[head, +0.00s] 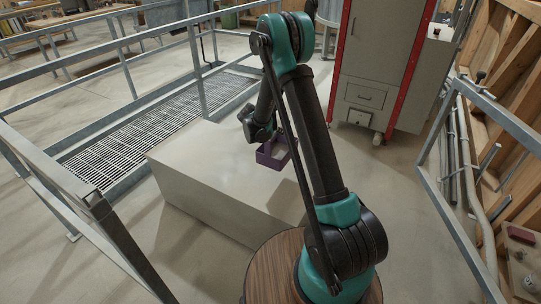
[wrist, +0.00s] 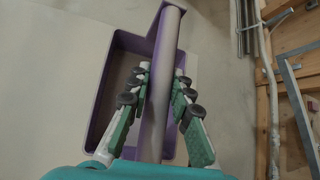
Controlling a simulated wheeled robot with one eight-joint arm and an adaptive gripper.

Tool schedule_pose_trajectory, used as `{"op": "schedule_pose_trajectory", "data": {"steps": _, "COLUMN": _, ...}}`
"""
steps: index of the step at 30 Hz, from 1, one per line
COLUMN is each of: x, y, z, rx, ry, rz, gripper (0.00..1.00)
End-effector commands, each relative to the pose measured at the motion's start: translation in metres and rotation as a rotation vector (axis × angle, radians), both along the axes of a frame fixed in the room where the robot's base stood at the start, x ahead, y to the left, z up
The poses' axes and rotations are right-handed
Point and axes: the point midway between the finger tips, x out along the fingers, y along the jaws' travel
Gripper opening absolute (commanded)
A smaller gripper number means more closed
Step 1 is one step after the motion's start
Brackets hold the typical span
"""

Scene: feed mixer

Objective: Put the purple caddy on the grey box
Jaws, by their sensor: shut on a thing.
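The purple caddy (head: 266,160) hangs from my gripper (head: 264,137) over the far right part of the grey box (head: 200,165) in the head view. In the wrist view my gripper (wrist: 164,78) is shut around the caddy's long handle bar, with a finger on each side. The caddy (wrist: 101,100) shows its open tray below the handle, mostly left of the fingers. The grey box's top is bare apart from the caddy over it. I cannot tell whether the caddy's underside touches the box.
Metal railings (head: 120,60) and a floor grating (head: 140,125) lie left of the box. A grey cabinet with red edges (head: 380,60) stands behind it. Another railing (head: 490,100) and wooden wall framing are at the right. The box top is free towards the left.

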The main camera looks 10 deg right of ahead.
Motion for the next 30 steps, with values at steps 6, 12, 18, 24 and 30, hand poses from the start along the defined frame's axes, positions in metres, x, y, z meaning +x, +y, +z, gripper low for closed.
{"op": "schedule_pose_trajectory", "data": {"steps": 6, "x": 0.000, "y": 0.000, "z": -0.052, "rx": 0.000, "ry": 0.000, "rz": 0.001, "gripper": 0.00}}
{"op": "schedule_pose_trajectory", "data": {"steps": 12, "x": 0.000, "y": 0.000, "z": -0.086, "rx": 0.000, "ry": 0.000, "rz": 0.001, "gripper": 0.00}}
{"op": "schedule_pose_trajectory", "data": {"steps": 18, "x": 0.000, "y": 0.000, "z": -0.098, "rx": 0.000, "ry": 0.000, "rz": 0.001, "gripper": 0.00}}
{"op": "schedule_pose_trajectory", "data": {"steps": 24, "x": 0.000, "y": 0.000, "z": -0.119, "rx": 0.000, "ry": 0.000, "rz": 0.001, "gripper": 0.00}}
{"op": "schedule_pose_trajectory", "data": {"steps": 30, "x": 0.000, "y": 0.000, "z": -0.134, "rx": 0.000, "ry": 0.000, "rz": 0.001, "gripper": 0.00}}
